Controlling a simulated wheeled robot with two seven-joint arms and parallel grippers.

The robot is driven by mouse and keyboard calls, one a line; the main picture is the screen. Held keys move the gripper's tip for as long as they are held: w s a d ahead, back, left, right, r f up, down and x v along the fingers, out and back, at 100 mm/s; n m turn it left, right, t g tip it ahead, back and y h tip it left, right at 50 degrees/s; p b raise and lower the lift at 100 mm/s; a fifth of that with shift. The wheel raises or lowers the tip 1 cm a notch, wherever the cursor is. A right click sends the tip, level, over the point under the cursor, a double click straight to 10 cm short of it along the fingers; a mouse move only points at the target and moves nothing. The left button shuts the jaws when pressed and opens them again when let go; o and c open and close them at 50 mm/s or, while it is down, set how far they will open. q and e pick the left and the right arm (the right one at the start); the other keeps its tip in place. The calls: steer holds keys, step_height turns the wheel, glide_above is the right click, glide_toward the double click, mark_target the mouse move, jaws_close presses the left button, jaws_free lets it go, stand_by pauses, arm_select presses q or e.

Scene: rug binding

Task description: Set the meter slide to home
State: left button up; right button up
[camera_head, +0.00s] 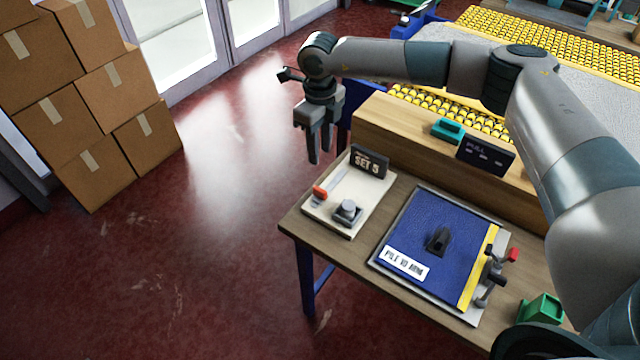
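The meter slide is likely the red knob (320,193) on a pale panel (328,222) at the left end of the workbench. It sits at the near-left end of a slot that runs back toward a dark "SET 5" display (369,162). A grey knob on a square base (347,211) is on the same panel. My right gripper (319,155) hangs fingers-down above and behind the panel, apart from it. Its two fingers show a small gap with nothing between them. My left gripper is not in view.
A wooden ledge (400,130) holds a green block (447,130) and dark sign (485,155). Cardboard boxes (85,100) stand left.

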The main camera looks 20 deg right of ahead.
mark_target(320, 189)
step_height(320, 189, down, 14)
steer(key=p, duration=0.5)
steer(key=shift+r, duration=0.15)
steer(key=shift+f, duration=0.6)
steer(key=shift+c, duration=0.3)
jaws_close()
